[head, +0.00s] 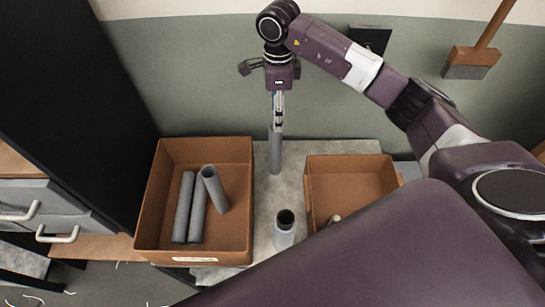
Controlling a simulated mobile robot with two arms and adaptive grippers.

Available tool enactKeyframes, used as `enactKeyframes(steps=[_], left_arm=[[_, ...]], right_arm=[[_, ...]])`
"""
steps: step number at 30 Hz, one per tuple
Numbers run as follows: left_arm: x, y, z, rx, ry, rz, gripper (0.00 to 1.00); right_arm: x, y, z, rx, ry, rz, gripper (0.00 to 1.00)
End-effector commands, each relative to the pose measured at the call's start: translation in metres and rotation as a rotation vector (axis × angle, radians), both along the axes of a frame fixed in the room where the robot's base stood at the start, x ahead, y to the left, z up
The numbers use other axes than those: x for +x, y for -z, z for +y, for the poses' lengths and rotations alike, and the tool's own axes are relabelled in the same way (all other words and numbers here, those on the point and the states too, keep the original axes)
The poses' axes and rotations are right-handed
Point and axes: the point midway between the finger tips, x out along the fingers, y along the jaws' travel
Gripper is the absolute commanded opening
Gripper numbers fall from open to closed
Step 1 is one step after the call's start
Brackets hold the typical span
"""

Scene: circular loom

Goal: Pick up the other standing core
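A grey core (284,232) stands upright on the pale grey tabletop between two brown boxes, its open dark end facing up. Nothing touches it. My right gripper (277,118) is beyond it, towards the wall, pointing down. It appears shut on the upper end of a second grey core (275,152), which hangs upright below it. I cannot tell whether that core's lower end touches the tabletop. My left gripper is not in view.
The left brown box (246,160) holds two cores lying side by side (184,208) and one tilted core (214,190). The right brown box (347,160) holds a small pale piece (334,219), partly hidden by my arm. A dark panel (75,80) rises at left.

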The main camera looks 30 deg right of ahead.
Motion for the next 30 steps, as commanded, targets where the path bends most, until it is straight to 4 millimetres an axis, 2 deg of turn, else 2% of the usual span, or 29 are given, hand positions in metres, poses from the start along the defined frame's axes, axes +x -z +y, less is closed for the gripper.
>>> enactKeyframes(steps=[1, 6, 9, 17, 23, 30], left_arm=[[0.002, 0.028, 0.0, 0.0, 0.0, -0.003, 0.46], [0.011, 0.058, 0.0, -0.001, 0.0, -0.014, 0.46], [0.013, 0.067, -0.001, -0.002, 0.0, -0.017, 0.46], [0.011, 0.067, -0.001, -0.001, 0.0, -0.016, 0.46], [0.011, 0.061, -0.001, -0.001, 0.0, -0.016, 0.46], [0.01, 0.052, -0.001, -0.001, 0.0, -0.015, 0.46]], right_arm=[[0.0, 0.028, 0.0, 0.0, 0.0, 0.0, 0.5], [0.0, 0.058, 0.0, 0.001, 0.0, 0.0, 0.5], [0.0, 0.067, 0.0, 0.002, 0.0, -0.001, 0.5], [-0.001, 0.081, 0.001, 0.003, 0.0, 0.003, 0.5], [-0.001, 0.103, 0.002, 0.003, -0.001, 0.004, 0.5], [-0.001, 0.138, 0.002, 0.002, 0.001, 0.002, 0.5]])
